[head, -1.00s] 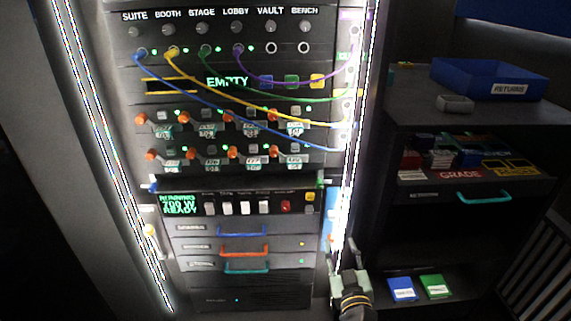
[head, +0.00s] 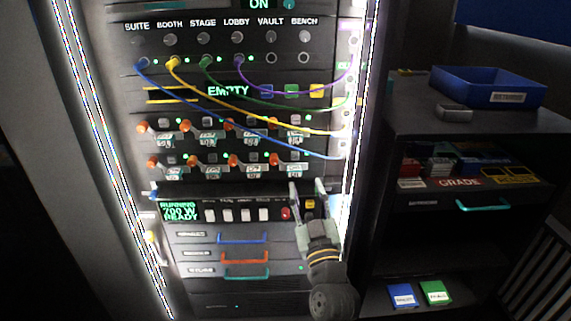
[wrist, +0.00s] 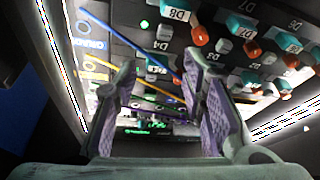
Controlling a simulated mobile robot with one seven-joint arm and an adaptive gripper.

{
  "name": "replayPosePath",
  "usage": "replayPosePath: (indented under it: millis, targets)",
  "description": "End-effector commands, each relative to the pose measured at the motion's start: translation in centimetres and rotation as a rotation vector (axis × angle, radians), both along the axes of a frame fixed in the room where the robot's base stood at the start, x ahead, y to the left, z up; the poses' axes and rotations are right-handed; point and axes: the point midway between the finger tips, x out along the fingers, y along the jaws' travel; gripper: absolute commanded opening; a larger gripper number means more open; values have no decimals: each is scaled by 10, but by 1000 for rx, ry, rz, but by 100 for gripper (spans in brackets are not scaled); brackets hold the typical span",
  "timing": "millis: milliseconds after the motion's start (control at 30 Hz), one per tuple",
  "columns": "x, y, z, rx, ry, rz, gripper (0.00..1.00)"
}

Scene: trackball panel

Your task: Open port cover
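My gripper (head: 307,189) is open and empty in the head view, with its fingers pointing up in front of the right part of the dark panel with the green RUNNING display (head: 179,212). In the wrist view its two purple-padded fingers (wrist: 160,68) stand apart with nothing between them. A red button (head: 286,214) is just left of the fingers and a yellow button (head: 310,204) shows between or behind them. I cannot tell which part is the port cover; no part is clearly marked as one. My gripper and arm hide part of the panel's right end.
Blue, yellow, green and purple cables (head: 262,124) cross the rack above my gripper. Rows of orange-tipped levers (head: 232,160) sit below them. Drawers with blue, orange and teal handles (head: 245,273) are lower left. A shelf with a blue tray (head: 488,87) stands right.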

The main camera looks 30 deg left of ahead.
Motion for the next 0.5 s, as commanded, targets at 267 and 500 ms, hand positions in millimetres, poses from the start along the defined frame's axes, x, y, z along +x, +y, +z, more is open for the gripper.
replayPosePath:
  millis: [267,500]
  targets:
    - [-20,23,49,67,-71,50,38]
    - [-34,34,76,109,-108,80,38]
